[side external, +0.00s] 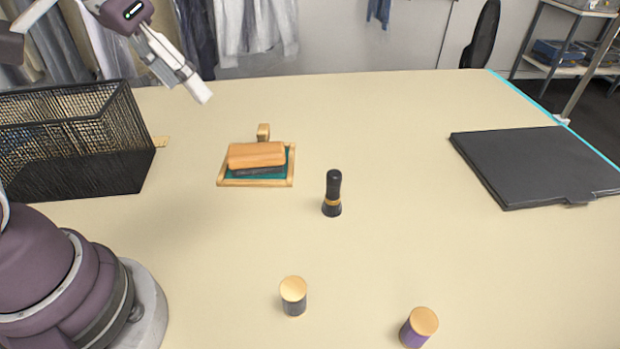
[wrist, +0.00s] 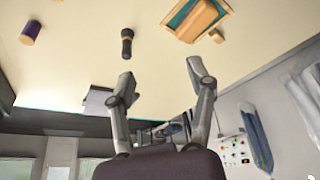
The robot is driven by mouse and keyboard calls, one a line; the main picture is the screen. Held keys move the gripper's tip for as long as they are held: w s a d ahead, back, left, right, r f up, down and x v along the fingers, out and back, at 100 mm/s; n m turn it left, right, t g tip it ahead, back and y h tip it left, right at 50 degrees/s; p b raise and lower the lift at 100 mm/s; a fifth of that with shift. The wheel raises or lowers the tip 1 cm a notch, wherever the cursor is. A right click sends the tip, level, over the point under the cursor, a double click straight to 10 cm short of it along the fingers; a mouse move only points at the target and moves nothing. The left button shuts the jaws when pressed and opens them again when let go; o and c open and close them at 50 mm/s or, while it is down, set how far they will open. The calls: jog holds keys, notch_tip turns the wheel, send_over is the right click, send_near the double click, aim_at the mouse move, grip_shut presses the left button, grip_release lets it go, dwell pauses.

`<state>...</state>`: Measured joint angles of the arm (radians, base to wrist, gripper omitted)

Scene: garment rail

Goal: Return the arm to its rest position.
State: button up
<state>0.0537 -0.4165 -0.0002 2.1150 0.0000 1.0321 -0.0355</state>
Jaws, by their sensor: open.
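My gripper (side external: 203,92) is raised above the back left of the table in the side view, over no object. In the wrist view my gripper (wrist: 163,77) shows two fingers spread apart with nothing between them. The table (side external: 400,250) is pale and flat. A small wooden tray (side external: 228,183) with a green inside holds an orange-brown wooden block (side external: 256,154) resting on a dark piece. The tray (wrist: 168,29) also shows at the top of the wrist view. My gripper is apart from all of these.
A black mesh basket (side external: 110,172) stands at the left. A black upright cylinder (side external: 333,195), two wood-topped cylinders (side external: 294,300) (side external: 418,330) and a flat black folder (side external: 540,160) are on the table. Garments (side external: 250,25) hang behind. The table's middle right is clear.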

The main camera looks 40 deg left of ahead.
jog(key=shift+t, duration=0.4)
jog(key=s+f, duration=0.1)
jog(key=s, duration=0.1)
jog(key=s+a+f, duration=0.1)
jog(key=s+f, duration=0.1)
jog(key=shift+s+f, duration=0.1)
jog(key=shift+s, duration=0.05)
dwell(0.7)
